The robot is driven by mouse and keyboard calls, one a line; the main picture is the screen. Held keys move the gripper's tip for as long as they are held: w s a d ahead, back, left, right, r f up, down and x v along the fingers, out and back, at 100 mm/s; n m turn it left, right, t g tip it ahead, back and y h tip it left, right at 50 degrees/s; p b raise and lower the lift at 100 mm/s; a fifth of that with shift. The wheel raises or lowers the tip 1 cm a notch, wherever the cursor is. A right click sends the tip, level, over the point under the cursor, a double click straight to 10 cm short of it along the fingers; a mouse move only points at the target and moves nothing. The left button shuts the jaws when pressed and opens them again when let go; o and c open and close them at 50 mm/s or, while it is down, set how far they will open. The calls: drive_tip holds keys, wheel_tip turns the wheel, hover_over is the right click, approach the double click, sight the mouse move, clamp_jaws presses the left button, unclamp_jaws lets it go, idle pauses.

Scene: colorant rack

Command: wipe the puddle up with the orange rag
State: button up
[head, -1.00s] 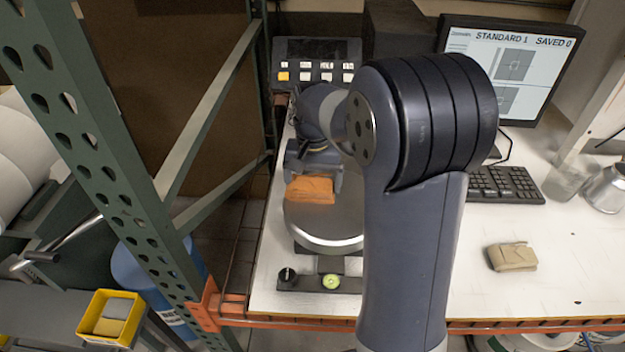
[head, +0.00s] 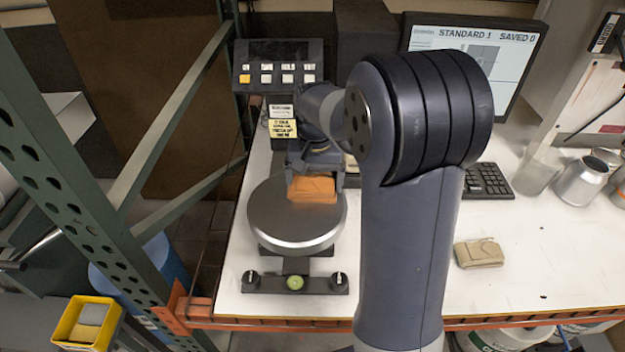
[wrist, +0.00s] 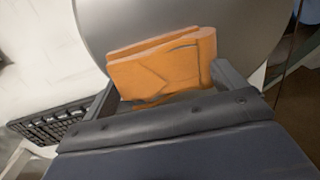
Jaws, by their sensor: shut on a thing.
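My gripper (head: 313,180) is shut on the folded orange rag (head: 311,190). In the head view the rag is over the far right part of the round silver scale pan (head: 290,238); I cannot tell whether it touches the pan. In the wrist view the orange rag (wrist: 165,62) sits between the two fingers, with the grey pan (wrist: 140,22) behind it. I cannot make out a puddle in either view. My arm hides part of the white bench.
A scale display with buttons (head: 279,72) stands behind the pan. A tan pouch (head: 479,253) lies on the white bench (head: 400,300) at right. A green rack post (head: 60,190) is at left.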

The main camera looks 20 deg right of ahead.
drive_tip(key=r+p, duration=0.2)
drive_tip(key=r, duration=0.1)
drive_tip(key=shift+s+d, duration=0.1)
drive_tip(key=shift+d, duration=0.2)
wheel_tip(320, 180, up, 5)
drive_tip(key=p, duration=0.4)
drive_tip(key=shift+r, duration=0.1)
